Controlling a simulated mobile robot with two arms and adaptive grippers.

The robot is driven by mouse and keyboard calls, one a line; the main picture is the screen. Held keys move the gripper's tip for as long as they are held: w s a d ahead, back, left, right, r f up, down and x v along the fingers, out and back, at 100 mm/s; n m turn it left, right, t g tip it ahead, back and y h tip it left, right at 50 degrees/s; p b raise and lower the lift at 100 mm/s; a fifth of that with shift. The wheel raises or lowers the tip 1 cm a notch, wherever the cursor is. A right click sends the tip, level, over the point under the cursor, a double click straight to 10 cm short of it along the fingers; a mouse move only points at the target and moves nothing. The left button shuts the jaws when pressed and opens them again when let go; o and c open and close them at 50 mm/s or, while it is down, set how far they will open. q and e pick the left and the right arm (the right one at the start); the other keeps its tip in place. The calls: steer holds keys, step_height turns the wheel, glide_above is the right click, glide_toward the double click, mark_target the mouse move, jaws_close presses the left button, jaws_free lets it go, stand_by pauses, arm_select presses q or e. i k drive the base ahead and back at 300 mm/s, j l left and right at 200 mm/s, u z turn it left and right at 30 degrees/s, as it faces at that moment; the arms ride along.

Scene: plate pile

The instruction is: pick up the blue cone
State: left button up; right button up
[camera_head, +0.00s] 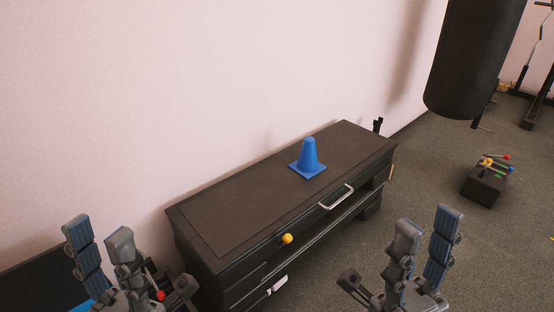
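The blue cone (309,156) stands upright on its square base on top of a dark low cabinet (235,210), right of the top's middle. My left gripper (98,238) is at the lower left, in front of the cabinet's left end in the picture, with its fingers pointing up and apart. My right gripper (427,228) is at the lower right, over the floor, with its fingers apart at the tips. Both are empty and well away from the cone. Nothing hides the cone.
A black punching bag (472,60) hangs at the upper right. A dark box (484,186) with coloured items stands on the floor. The cabinet top around the cone is clear.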

mark_target(307, 165)
steer(key=i+l+u, duration=0.1)
steer(key=u, duration=0.4)
steer(key=l+u, duration=0.2)
steer(key=u, duration=0.25)
steer(key=l+u, duration=0.2)
steer(key=u, duration=0.3)
steer(key=l+u, duration=0.2)
steer(key=u, duration=0.25)
steer(key=l+u, duration=0.2)
steer(key=u, duration=0.3)
steer(key=k+l+u, duration=0.4)
steer(key=l, duration=0.55)
steer(key=k+l+u, duration=0.4)
steer(key=k+l, duration=0.15)
steer(key=l, duration=0.25)
steer(key=k+l+u, duration=0.35)
steer(key=k+l, duration=0.85)
steer(key=k, duration=0.1)
